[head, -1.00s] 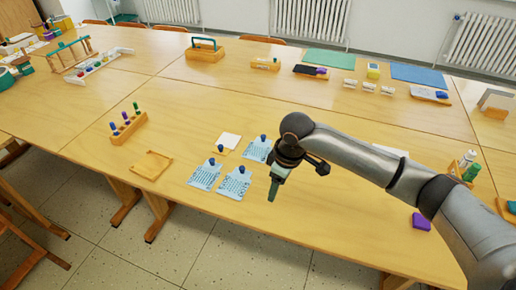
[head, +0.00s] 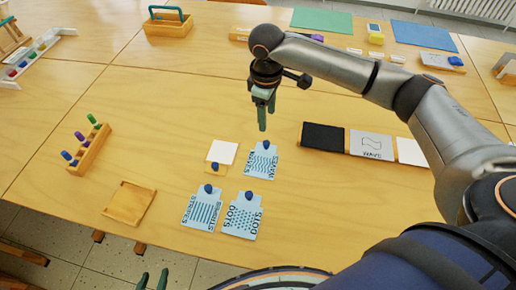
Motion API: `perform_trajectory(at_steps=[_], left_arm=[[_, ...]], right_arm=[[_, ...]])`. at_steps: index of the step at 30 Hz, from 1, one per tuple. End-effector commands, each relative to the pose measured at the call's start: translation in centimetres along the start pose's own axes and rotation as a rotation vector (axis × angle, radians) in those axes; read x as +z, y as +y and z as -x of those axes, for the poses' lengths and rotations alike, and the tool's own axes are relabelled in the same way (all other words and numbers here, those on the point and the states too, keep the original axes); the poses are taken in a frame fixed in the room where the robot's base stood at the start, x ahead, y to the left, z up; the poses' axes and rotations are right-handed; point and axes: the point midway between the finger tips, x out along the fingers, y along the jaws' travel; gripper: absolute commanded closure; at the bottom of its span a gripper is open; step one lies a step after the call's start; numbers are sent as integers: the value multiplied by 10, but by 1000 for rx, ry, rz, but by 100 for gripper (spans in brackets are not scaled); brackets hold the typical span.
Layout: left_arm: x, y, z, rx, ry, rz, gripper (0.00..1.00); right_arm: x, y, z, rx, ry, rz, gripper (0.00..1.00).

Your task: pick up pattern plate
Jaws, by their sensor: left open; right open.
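Three light-blue pattern plates with dark blue knobs lie on the wooden table: a stripes plate (head: 201,213), a dots plate (head: 241,221) and a waves plate (head: 262,163). My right gripper (head: 262,118) hangs open and empty above and behind the waves plate, its fingers pointing down, apart from it. My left gripper (head: 152,280) shows only its fingertips at the bottom edge, open, in front of the table. An empty shallow wooden tray (head: 129,203) lies left of the plates. A card (head: 371,145) with a wavy drawing and lettering lies to the right, between a black panel (head: 323,137) and a white one.
A white square (head: 222,152) with a blue-knobbed wooden piece lies beside the waves plate. A wooden rack (head: 88,150) of coloured pegs stands at left. A wooden box with a blue handle (head: 168,20) is at the back. The table between box and plates is clear.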

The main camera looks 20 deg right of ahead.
Motion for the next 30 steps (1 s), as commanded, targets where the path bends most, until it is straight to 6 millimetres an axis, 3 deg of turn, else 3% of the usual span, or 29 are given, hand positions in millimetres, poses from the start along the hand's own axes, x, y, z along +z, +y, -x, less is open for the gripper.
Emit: perform_trajectory(at_steps=[3,9,14,24,30], left_arm=[[6,0,-2,1,-8,1,50],[10,3,-4,6,-19,1,50],[9,4,-4,9,-17,0,50],[7,6,-8,15,-8,-2,50],[3,8,-8,20,-1,-2,50]], right_arm=[[1,-1,-25,-1,-4,0,38],[1,-1,-56,-1,-3,-1,38],[0,-1,-66,0,-1,0,38],[-1,-6,-111,1,-1,0,38],[0,-6,-115,1,0,1,38]])
